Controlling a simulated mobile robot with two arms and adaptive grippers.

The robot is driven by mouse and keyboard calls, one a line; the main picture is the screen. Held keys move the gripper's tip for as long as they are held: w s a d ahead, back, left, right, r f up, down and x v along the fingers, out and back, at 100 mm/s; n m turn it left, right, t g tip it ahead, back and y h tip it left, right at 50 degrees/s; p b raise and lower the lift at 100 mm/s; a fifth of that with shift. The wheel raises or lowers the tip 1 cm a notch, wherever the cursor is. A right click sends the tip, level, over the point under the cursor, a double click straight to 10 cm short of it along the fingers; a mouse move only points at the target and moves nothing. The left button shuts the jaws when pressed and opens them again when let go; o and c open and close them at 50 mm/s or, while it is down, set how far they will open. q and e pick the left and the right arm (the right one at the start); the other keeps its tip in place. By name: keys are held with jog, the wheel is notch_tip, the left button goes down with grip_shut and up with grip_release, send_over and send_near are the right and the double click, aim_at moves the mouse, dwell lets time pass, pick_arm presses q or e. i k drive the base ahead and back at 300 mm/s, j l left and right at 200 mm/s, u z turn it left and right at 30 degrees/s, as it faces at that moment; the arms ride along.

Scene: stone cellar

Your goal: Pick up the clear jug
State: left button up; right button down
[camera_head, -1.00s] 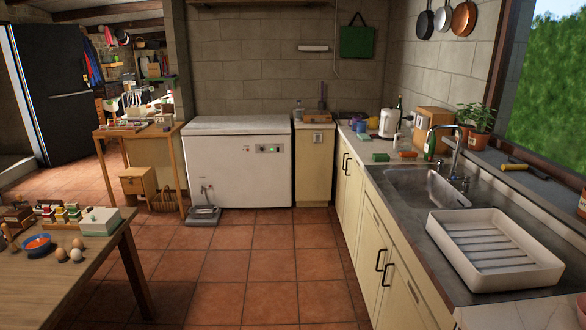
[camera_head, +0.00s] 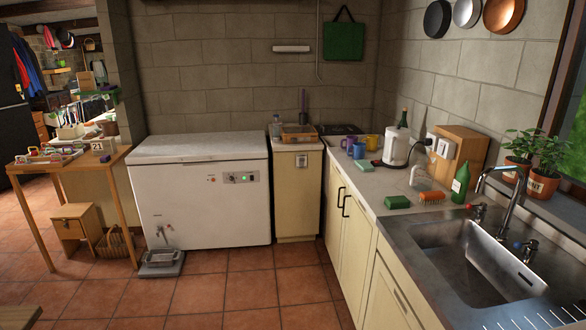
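A small clear vessel (camera_head: 275,128) stands upright at the left end of the small cabinet top, beside the white chest freezer. A pale, see-through container (camera_head: 420,178) stands on the right-hand counter, behind the orange brush. Both are small in the picture, and I cannot tell for sure which one is the clear jug. Neither of my grippers shows in the head view.
A white kettle (camera_head: 397,149), mugs (camera_head: 359,150), a green bottle (camera_head: 460,184), an orange brush (camera_head: 431,196) and a green box (camera_head: 397,202) crowd the counter beside the sink (camera_head: 470,262). The chest freezer (camera_head: 203,190) has a bare lid.

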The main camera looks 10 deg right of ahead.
aim_at(422, 175)
jog(key=i+z, duration=0.15)
jog(key=i, duration=0.35)
jog(key=i+j+z, duration=0.2)
jog(key=i, duration=0.25)
jog(key=i+j+z, duration=0.15)
jog(key=i, duration=0.35)
jog(key=i+j+z, duration=0.15)
jog(key=i, duration=0.3)
jog(key=j, duration=0.1)
